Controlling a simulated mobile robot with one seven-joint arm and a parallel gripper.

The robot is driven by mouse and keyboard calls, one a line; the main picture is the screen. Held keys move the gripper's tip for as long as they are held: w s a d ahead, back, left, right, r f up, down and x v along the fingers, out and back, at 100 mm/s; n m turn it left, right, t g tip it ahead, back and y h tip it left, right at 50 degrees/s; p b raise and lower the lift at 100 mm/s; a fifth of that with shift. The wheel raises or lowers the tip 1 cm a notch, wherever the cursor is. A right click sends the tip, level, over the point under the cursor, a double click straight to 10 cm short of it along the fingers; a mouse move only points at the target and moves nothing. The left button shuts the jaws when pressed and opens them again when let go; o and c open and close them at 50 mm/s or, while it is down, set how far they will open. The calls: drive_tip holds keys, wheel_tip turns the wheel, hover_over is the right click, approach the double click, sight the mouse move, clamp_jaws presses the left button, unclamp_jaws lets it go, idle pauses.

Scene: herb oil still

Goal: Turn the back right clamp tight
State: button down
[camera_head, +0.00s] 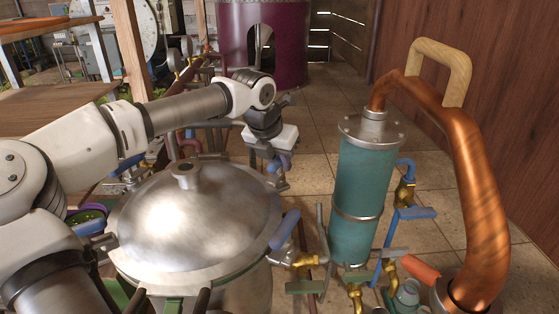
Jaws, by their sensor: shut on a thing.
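The still pot has a domed steel lid (195,215) with a small knob on top. Blue-handled clamps sit around its rim. The back right clamp (285,161) is at the lid's far right edge, partly hidden by my gripper. My gripper (272,158) reaches over the lid from the left and points down there, its jaws shut on the blue handle of that clamp. The front right clamp (285,230) has its blue handle slanting up. The front left clamp (88,227) and back left clamp (130,162) also show. How tight the clamps are cannot be told.
A teal condenser column (362,190) stands right of the pot, with a thick copper pipe (465,170) curving down beside it. Brass valves (305,260) and pipes crowd the lower right. A maroon vessel (265,45) stands at the back. Tiled floor lies open behind the pot.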

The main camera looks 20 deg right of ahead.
drive_tip(key=m+g, duration=0.1)
drive_tip(key=m, duration=0.2)
drive_tip(key=m+g+h, duration=0.1)
drive_tip(key=m, duration=0.2)
drive_tip(key=shift+m+p, duration=0.3)
drive_tip(key=shift+p, duration=0.1)
idle(0.4)
drive_tip(key=c, duration=1.3)
unclamp_jaws()
drive_tip(key=shift+r, duration=0.15)
drive_tip(key=b+v, duration=0.3)
drive_tip(key=v, duration=1)
drive_tip(key=shift+w+a+r, duration=0.1)
drive_tip(key=shift+w+r, duration=0.05)
drive_tip(key=shift+r, duration=0.2)
